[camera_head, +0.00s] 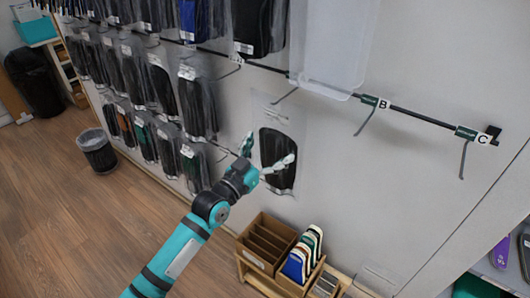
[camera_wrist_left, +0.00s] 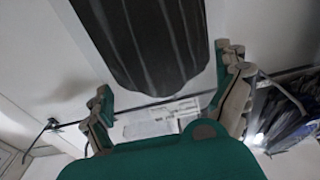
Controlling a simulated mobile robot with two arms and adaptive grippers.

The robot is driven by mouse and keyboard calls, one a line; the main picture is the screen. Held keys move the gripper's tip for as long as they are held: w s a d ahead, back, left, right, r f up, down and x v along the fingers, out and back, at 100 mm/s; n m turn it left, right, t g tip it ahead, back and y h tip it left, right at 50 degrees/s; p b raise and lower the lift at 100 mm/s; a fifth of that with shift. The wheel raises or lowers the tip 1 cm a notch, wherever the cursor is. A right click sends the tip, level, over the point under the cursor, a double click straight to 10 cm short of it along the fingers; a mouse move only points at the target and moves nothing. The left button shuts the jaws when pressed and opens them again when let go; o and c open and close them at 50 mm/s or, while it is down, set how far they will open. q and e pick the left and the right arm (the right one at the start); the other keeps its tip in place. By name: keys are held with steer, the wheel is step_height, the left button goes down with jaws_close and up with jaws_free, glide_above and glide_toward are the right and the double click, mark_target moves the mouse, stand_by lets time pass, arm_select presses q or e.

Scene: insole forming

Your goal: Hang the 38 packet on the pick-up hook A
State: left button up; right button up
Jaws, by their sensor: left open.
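A clear packet with dark insoles (camera_head: 278,150) is upright against or just in front of the wall below the rail. Its size number cannot be read. My left gripper (camera_head: 268,152) is open in front of it, fingers spread across its dark part. In the left wrist view, the dark packet (camera_wrist_left: 145,45) shows beyond and between the spread fingertips (camera_wrist_left: 165,82); contact cannot be told. A bare hook (camera_head: 286,96) on the rail is left of hook B (camera_head: 366,121); I cannot read a letter A there. My right gripper is not in view.
The rail also bears hook C (camera_head: 463,160), empty like B. Several hanging packets (camera_head: 198,105) fill the wall at left. A translucent panel (camera_head: 335,45) is above the bare hook. A wooden box of insoles (camera_head: 270,245) stands below. A bin (camera_head: 97,152) is on the floor.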

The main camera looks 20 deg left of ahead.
arm_select(q)
steer(key=v, duration=1.2)
steer(key=a+f+n+g+y, duration=0.1)
steer(key=a+f+g+y, duration=0.1)
steer(key=f, duration=0.8)
steer(key=a+f+n+g+y, duration=0.1)
steer(key=a+f+g+y, duration=0.1)
steer(key=f, duration=0.8)
steer(key=s+a+f+g+y, duration=0.15)
steer(key=s+f, duration=0.25)
steer(key=f, duration=0.5)
steer(key=s+a+f+g, duration=0.15)
steer(key=s+f, duration=0.25)
steer(key=f, duration=0.5)
steer(key=s+d+f+g, duration=0.1)
steer(key=s+f+g, duration=0.4)
steer(key=s+f, duration=0.85)
steer(key=s+d+f+g, duration=0.1)
steer(key=s+f, duration=0.3)
steer(key=s, duration=0.6)
steer(key=s+d+f+g+y, duration=0.1)
steer(key=s+f+g, duration=0.3)
steer(key=s, duration=0.7)
steer(key=shift+s+d, duration=0.2)
steer(key=shift+d, duration=0.1)
